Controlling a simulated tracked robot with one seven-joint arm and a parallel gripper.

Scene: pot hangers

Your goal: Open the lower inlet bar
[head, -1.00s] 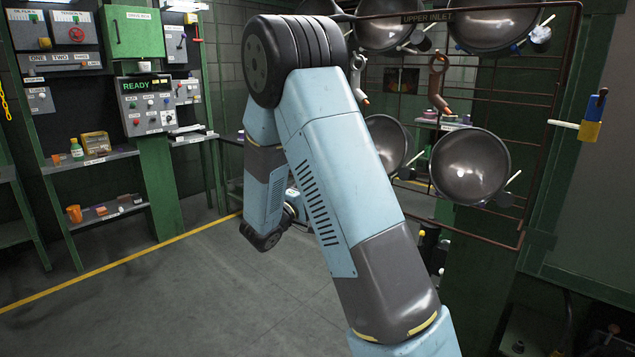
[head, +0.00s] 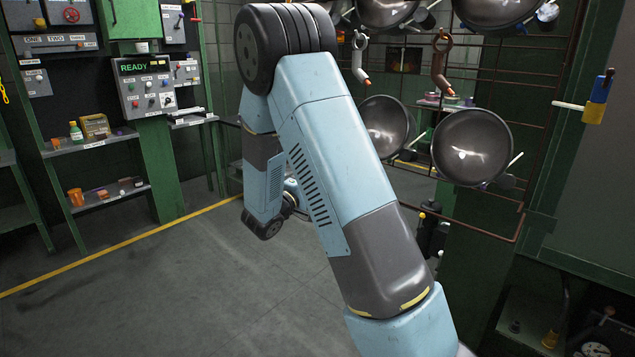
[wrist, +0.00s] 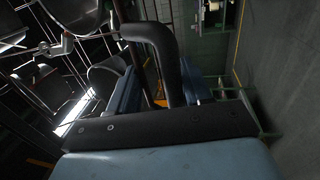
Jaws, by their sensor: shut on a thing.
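In the wrist view my gripper (wrist: 162,90) shows as two blue jaw parts behind a dark plate and a black curved tube. A rusty brown bar (wrist: 148,84) runs between the jaws, and I take it as the lower inlet bar. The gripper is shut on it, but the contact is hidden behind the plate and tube. In the head view my own arm covers the gripper and the bar's near part. The rusty rack frame (head: 545,150) stands at the right. No lower inlet label is readable.
A yellow and blue latch (head: 598,97) with a white rod is at far right. A READY panel (head: 145,92) and shelves (head: 95,142) stand left. The floor (head: 170,290) there is clear.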

